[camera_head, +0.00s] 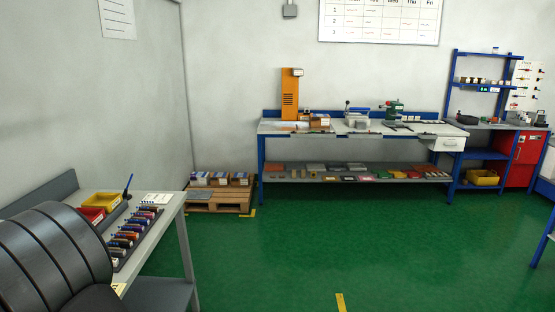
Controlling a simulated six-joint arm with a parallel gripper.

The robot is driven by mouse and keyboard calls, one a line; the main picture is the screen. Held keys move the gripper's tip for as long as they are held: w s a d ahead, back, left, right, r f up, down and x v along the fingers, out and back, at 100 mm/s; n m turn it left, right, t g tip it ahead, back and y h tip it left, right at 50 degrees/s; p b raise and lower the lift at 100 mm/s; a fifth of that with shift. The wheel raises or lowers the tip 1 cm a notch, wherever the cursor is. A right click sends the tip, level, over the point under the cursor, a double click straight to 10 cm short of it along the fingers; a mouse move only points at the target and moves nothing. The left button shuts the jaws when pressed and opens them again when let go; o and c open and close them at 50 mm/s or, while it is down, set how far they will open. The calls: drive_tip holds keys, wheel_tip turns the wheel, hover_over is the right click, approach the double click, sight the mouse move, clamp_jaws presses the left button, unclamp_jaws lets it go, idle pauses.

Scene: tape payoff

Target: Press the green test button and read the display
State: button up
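I cannot make out a green test button or read a display from here. A small dark unit with a green spot (484,90) sits on the blue shelf rack at the right; it is too small to tell what it is. An orange upright machine (290,95) with a pale head stands at the left of the far bench. A dark green device (393,108) stands farther right on that bench. My gripper is not in view. A large dark ribbed rounded shape fills the lower left; I cannot tell whether it is mine.
The far bench (345,134) has a loaded lower shelf. A near bench (175,213) at left holds a yellow bin (101,201) and a row of tools (130,233). A pallet (220,202) with boxes and a red cabinet (524,160) stand beyond. The green floor is clear centrally.

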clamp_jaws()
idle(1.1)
